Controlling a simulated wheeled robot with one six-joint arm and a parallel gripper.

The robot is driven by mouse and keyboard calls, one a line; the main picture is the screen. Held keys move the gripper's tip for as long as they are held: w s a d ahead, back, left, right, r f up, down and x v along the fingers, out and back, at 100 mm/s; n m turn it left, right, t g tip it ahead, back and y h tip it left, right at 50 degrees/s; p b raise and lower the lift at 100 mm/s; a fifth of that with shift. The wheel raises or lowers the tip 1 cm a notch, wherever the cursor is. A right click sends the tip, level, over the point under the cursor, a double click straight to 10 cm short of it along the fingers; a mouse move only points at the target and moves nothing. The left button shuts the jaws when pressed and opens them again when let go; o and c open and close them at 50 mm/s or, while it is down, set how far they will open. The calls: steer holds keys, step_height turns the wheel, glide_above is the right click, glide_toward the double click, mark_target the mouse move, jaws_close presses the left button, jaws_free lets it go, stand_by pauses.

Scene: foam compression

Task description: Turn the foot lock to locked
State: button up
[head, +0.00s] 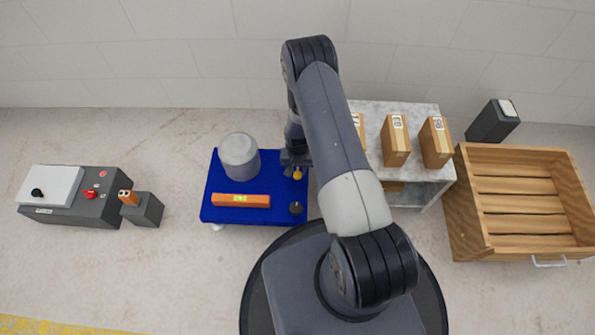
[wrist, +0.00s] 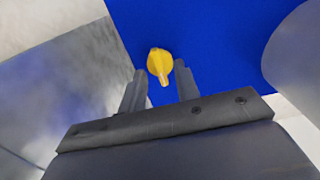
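The foot lock appears to be the small yellow knob (head: 297,174) on the right side of the blue platform (head: 225,170). In the wrist view the yellow knob (wrist: 159,61) has a round body and a narrow pale tab pointing towards my gripper. My gripper (wrist: 161,72) is open, with one finger on each side of the tab and a gap to each. Whether the fingertips are down at the knob's height I cannot tell. In the head view my arm hides part of my gripper (head: 297,163), which is just above the knob. No lock markings are readable.
A grey cylinder (head: 239,155) and an orange level (head: 241,200) are on the platform, with a dark round knob (head: 296,208) at its front right. A marble-topped shelf (head: 415,110) with cardboard boxes stands close on the right. A wooden crate (head: 470,215) is farther right, a control box (head: 85,207) far left.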

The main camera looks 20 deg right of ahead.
steer(key=shift+f, duration=0.45)
steer(key=shift+c, duration=0.2)
jaws_close()
